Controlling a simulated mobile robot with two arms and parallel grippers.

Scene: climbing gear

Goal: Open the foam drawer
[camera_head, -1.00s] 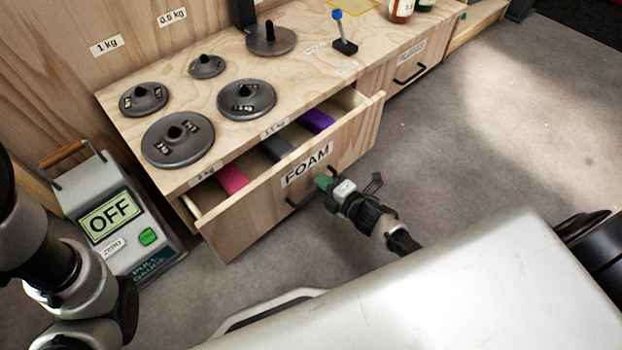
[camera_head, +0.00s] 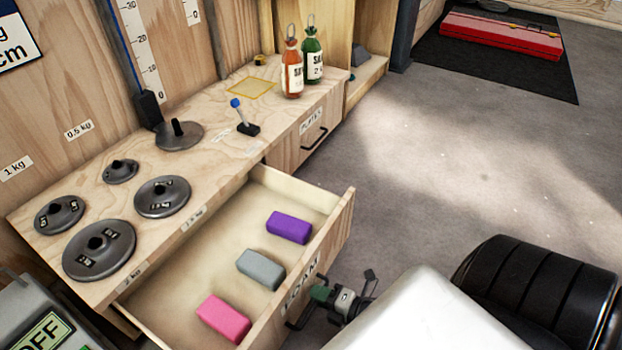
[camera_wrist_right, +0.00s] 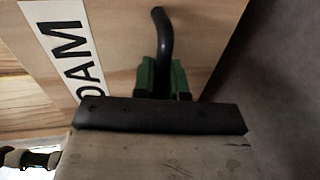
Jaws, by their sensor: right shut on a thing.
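The foam drawer (camera_head: 335,222) is pulled well out of the wooden bench. Inside it lie a pink block (camera_head: 224,318), a grey block (camera_head: 261,268) and a purple block (camera_head: 289,227), apart from each other. My right gripper (camera_head: 318,296) is at the drawer's front. In the right wrist view its green fingers (camera_wrist_right: 163,80) are shut around the dark handle (camera_wrist_right: 161,32), beside the partly visible FOAM label (camera_wrist_right: 75,45). My left gripper is not in view.
Round weights (camera_head: 99,250) and two bottles (camera_head: 313,60) stand on the bench top (camera_head: 225,145). A closed plates drawer (camera_head: 308,135) is further right. A grey device reading OFF (camera_head: 45,335) stands at lower left. Open floor (camera_head: 480,170) lies to the right.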

